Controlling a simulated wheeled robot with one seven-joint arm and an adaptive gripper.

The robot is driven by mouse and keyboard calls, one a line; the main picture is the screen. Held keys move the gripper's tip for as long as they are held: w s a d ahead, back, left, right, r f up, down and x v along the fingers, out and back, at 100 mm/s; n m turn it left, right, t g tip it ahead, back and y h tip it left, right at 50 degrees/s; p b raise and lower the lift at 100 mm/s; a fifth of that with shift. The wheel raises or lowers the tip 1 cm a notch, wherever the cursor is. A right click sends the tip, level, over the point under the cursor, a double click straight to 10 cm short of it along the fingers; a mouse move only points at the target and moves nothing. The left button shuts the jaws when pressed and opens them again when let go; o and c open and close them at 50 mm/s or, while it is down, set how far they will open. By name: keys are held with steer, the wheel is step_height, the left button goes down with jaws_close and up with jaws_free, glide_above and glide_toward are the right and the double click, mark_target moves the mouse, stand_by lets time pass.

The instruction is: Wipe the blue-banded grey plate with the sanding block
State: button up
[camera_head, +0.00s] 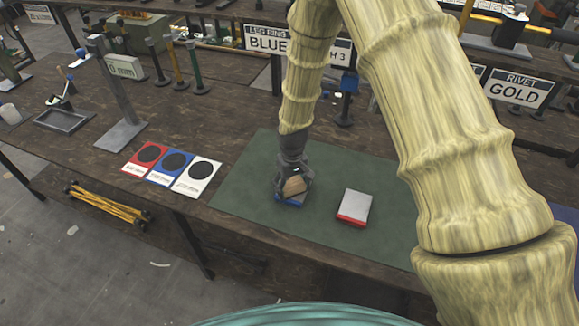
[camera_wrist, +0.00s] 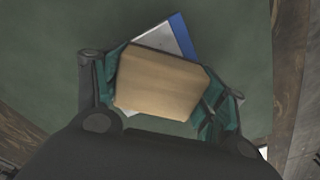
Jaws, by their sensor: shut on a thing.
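My gripper (camera_head: 294,183) is shut on the tan sanding block (camera_wrist: 158,84), which also shows between the fingers in the head view (camera_head: 295,186). The blue-banded grey plate (camera_wrist: 172,38) lies on the green mat under the block. Its blue edge (camera_head: 291,201) shows below my gripper in the head view. The block and gripper hide most of the plate. In the wrist view the plate's blue band and a grey corner stick out at the top, turned at an angle to the block. I cannot tell whether the block touches the plate.
A second grey plate with a red band (camera_head: 355,206) lies to the right on the green mat (camera_head: 240,190). Red, blue and white cards (camera_head: 172,166) with black discs lie left of the mat. A grey stand (camera_head: 121,132) is farther left. The mat's left part is clear.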

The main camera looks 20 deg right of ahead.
mark_target(292, 183)
step_height(292, 183, up, 4)
steer(key=shift+p, duration=1.15)
step_height(292, 183, up, 2)
steer(key=shift+w+p, duration=0.15)
steer(key=shift+p, duration=0.6)
steer(key=shift+r+p, duration=0.5)
steer(key=shift+r, duration=0.4)
